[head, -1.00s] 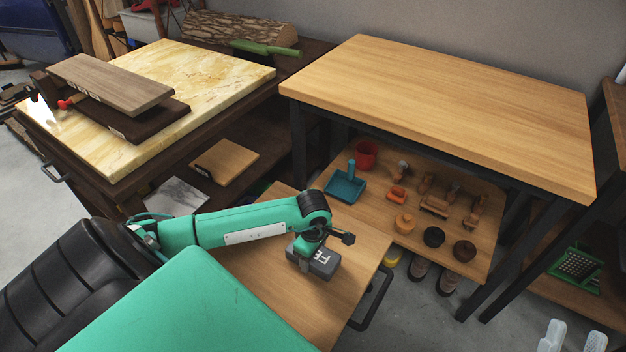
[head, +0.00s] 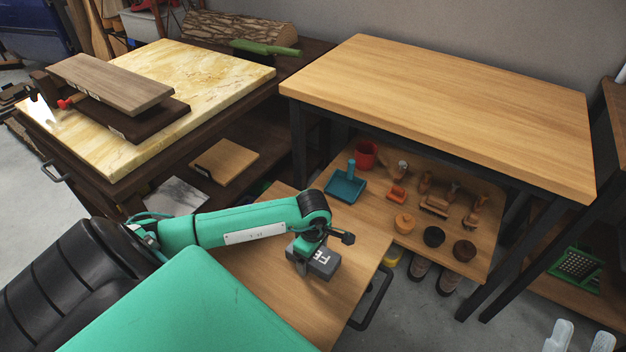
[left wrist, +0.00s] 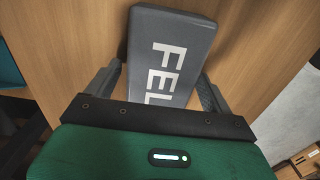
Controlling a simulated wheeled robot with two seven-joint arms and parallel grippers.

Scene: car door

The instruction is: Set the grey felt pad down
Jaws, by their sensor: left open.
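The grey felt pad (head: 322,262), a dark grey block with white lettering, lies on a light wooden board (head: 345,290) at the lower middle of the head view. In the left wrist view the pad (left wrist: 170,55) shows its top face, with its near end by the gripper's palm. My left gripper (head: 312,262) is down over the pad. Its two fingers stand one on each side of it, with a visible gap at least on the left side. My right gripper (head: 581,338) shows only as two pale fingertips, apart and empty, at the bottom right.
A bare wooden table (head: 440,105) stands at the back, with a lower shelf (head: 350,215) holding several tools and containers. A marble-topped bench (head: 215,75) with stacked boards is at the left. A black handle (head: 375,300) sits at the board's right edge.

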